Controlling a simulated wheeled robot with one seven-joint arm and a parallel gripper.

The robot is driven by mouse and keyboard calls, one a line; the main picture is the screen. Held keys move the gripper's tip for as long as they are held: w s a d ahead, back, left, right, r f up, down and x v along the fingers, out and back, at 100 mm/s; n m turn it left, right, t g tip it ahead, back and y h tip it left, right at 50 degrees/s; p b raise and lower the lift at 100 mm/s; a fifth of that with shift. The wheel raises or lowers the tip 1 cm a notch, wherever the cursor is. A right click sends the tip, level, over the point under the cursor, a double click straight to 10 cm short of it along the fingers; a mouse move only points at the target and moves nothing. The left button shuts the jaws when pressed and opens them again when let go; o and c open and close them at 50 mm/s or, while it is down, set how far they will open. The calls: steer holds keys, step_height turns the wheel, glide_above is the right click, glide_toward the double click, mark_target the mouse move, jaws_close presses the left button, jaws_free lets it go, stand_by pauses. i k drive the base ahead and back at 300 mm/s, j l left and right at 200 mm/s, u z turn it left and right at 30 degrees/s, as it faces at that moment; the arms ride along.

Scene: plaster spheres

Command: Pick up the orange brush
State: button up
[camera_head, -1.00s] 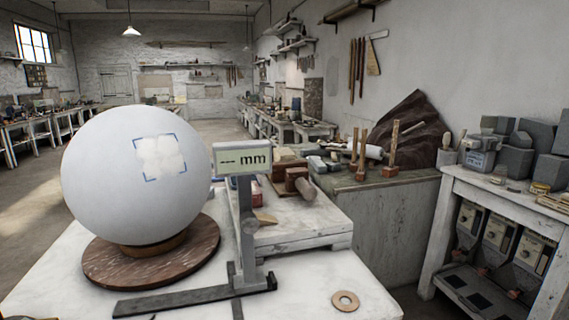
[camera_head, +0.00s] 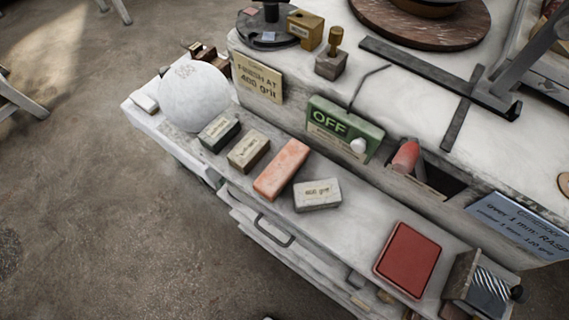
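No brush can be made out for certain. A rounded orange-red thing (camera_head: 405,157) sits in a dark slot in the front of the workbench, right of the green OFF sign; its lower part is hidden, so I cannot tell if it is a brush. A salmon-orange block (camera_head: 281,168) lies on the lower ledge between a tan block and a grey-white one; no bristles show on it. My gripper is not in view.
The ledge (camera_head: 345,232) also holds a white sphere (camera_head: 194,97), a dark block (camera_head: 219,132), a tan block (camera_head: 249,151), a grit block (camera_head: 317,194) and a red pad (camera_head: 407,259). The OFF sign (camera_head: 345,128) stands behind them.

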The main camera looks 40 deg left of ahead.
mark_target(276, 177)
steer(key=i, duration=0.35)
steer(key=i+u, duration=0.1)
steer(key=u, duration=1.25)
